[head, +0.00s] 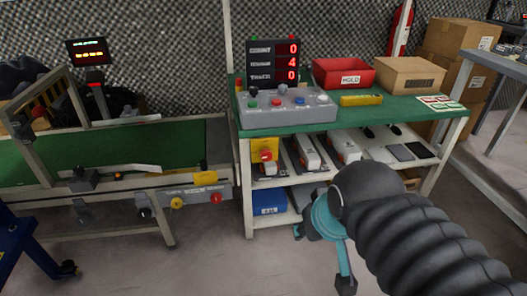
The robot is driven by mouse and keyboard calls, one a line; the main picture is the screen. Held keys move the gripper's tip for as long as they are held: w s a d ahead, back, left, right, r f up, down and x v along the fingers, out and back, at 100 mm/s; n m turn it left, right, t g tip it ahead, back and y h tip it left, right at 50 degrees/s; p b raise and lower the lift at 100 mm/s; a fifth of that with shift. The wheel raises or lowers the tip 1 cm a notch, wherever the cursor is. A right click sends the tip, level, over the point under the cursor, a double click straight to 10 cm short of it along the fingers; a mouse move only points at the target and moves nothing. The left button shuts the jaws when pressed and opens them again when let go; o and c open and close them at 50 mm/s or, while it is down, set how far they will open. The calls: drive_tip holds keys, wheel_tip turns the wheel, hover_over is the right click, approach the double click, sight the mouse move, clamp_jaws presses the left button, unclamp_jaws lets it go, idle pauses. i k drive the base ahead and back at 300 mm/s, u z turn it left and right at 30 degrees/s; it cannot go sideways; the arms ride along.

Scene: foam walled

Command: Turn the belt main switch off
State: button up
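A yellow box with a red knob (264,150) is mounted at the front left of the green-topped bench, just below the top. It looks like a main switch, but its label and knob position are too small to read. The belt (130,148) is a green conveyor at the left. Its front rail carries a dark knob (143,213), a yellow button (177,202) and a red button (215,198). My gripper (326,252), teal and dark, is in front of the bench, lower than the yellow box and to its right. Its finger opening is unclear; no held object shows.
The bench (350,112) carries a grey button console (285,107), a counter display (273,62), a red bin (343,73) and a cardboard box (410,74). Its shelves hold tools and a blue bin (269,201). A blue cart (30,245) stands lower left. Floor between is clear.

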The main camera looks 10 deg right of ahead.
sight(266, 155)
drive_tip(key=z, duration=1.9)
drive_tip(key=k, duration=1.2)
drive_tip(key=u, duration=1.3)
drive_tip(key=i, duration=0.5)
